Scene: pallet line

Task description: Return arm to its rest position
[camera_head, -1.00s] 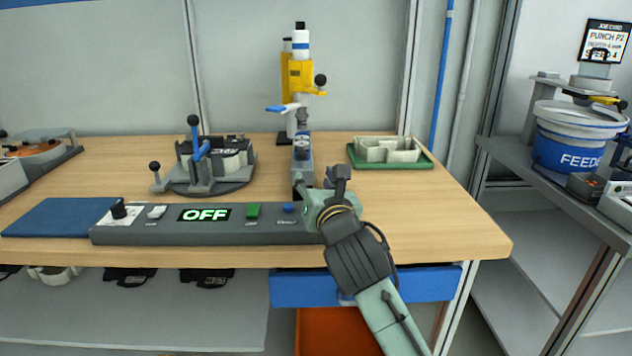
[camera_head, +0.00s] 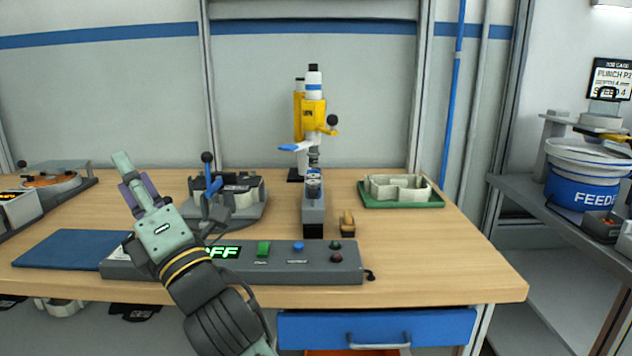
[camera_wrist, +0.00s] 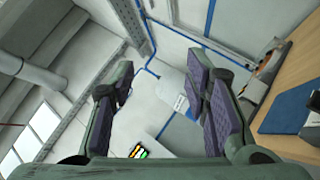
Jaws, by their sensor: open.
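My gripper (camera_head: 137,188) is raised over the left part of the bench, pointing up and to the left in the head view. My green and black arm crosses in front of the control panel (camera_head: 318,262) and hides part of its lit display (camera_head: 229,252). In the wrist view my gripper (camera_wrist: 164,88) is open, with its purple pads well apart and nothing between them. Past the pads, the wrist view shows wall, ceiling beams and a window, with the bench edge at the right.
A blue mat (camera_head: 62,250) lies left of the arm. A yellow and white press (camera_head: 313,120) and a green tray (camera_head: 402,203) stand farther back. The bench's right front is clear.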

